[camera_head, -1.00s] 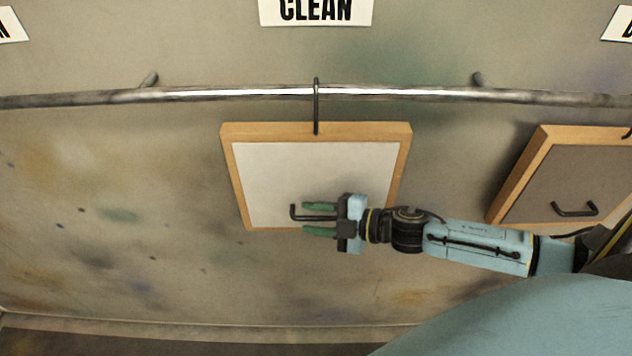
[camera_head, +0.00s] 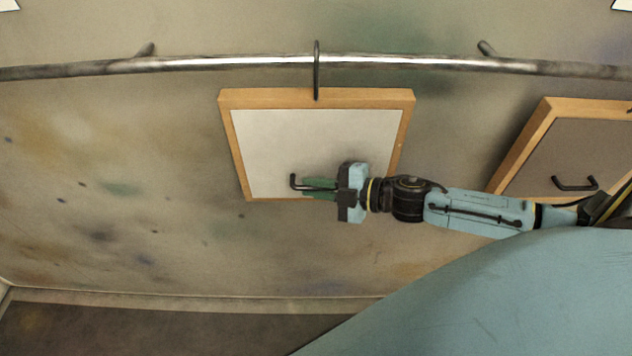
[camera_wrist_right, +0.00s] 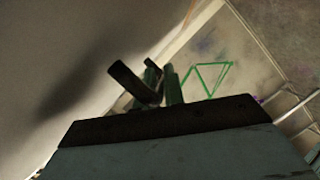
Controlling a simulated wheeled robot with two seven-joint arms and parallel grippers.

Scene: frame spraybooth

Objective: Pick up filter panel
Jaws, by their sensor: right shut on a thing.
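The filter panel (camera_head: 270,140) is a pale square sheet in a wooden frame. It hangs by a dark hook (camera_head: 317,70) from a metal rail in the head view. A black handle (camera_head: 293,182) sticks out near its lower edge. My right gripper (camera_head: 318,188) is shut on this handle, its green fingers together around it. In the right wrist view the dark handle (camera_wrist_right: 133,82) lies at the green fingers, close to the pale panel face (camera_wrist_right: 60,60). My left gripper is not in view.
The metal rail (camera_head: 420,62) runs across the wall above. A second framed panel, grey (camera_head: 580,150), with its own black handle (camera_head: 575,184), hangs at the right, near my right arm. The wall left of the pale panel is bare.

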